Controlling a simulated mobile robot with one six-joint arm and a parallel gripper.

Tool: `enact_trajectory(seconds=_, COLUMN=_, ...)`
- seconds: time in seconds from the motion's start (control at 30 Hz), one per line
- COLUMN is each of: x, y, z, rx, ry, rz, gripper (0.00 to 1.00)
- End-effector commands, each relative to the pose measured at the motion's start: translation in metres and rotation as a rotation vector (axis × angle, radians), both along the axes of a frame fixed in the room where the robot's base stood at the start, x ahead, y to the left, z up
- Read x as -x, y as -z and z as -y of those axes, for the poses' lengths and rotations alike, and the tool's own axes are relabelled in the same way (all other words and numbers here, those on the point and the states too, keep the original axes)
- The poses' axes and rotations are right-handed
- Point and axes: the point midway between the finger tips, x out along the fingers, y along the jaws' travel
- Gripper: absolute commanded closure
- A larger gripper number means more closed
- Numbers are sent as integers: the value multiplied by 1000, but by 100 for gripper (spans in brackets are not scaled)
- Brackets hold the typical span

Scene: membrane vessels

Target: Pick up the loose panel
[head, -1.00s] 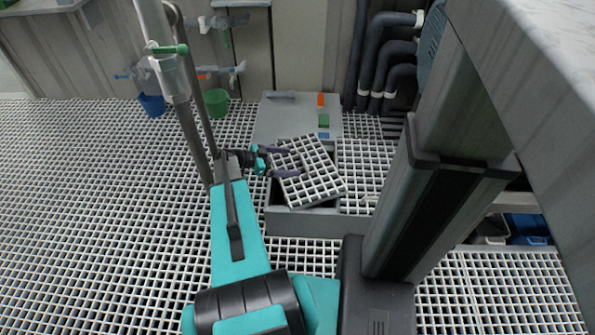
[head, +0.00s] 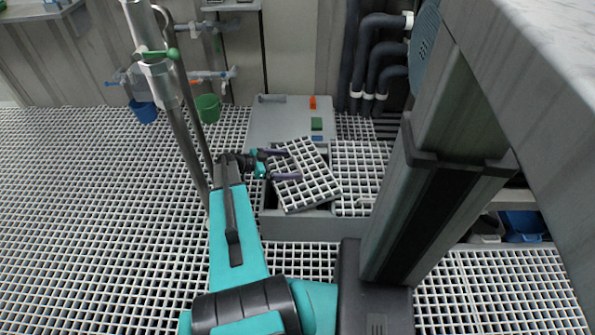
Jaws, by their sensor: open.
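The loose panel (head: 306,178) is a square piece of light grey grating with dark sides. It lies tilted and turned askew over a grey-walled opening (head: 300,228) in the floor, in the middle of the head view. My gripper (head: 288,164) is at the panel's left side, its two dark fingers apart and pointing right. One finger is by the panel's upper left edge, the other by its left edge lower down. I cannot tell whether the fingers touch the panel. The inside of the opening is mostly hidden under the panel.
A grey pole (head: 185,120) stands at left. Dark pipes (head: 372,60) are at the back. Grating floor (head: 90,220) is free at left.

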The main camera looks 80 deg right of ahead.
Motion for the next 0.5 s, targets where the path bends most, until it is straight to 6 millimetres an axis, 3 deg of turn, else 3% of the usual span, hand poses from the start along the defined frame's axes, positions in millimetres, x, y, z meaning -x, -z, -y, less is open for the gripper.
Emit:
enact_trajectory(seconds=0.27, x=6, y=6, z=6, rx=0, ry=0, rz=0, gripper=4)
enact_trajectory(seconds=0.5, x=26, y=17, z=21, rx=0, ry=0, rz=0, gripper=4)
